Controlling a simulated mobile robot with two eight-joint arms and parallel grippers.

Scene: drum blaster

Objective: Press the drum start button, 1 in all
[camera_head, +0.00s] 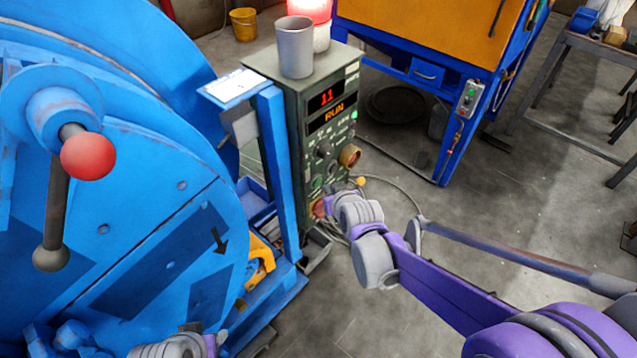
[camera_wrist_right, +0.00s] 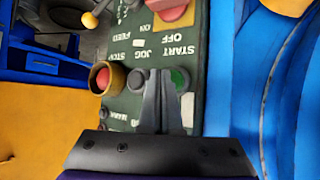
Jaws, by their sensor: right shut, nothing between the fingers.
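The dark green control box (camera_head: 285,88) stands beside the blue drum (camera_head: 150,190). Its display (camera_head: 327,98) reads 11 and RUN. In the right wrist view the panel shows upside down, with the green button (camera_wrist_right: 180,79) by the START label. My right gripper (camera_wrist_right: 162,76) is shut and empty, its fingertips at the green button's left edge and covering part of it. Whether they touch it, I cannot tell. In the head view the right gripper (camera_head: 330,205) is at the lower panel, mostly hidden by its wrist.
A dark button (camera_wrist_right: 138,80) and a red button in a yellow collar (camera_wrist_right: 107,78) sit left of the fingers. A red knob (camera_wrist_right: 172,10) is above. A grey cup (camera_head: 295,48) and a lit red beacon (camera_head: 310,10) top the box.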

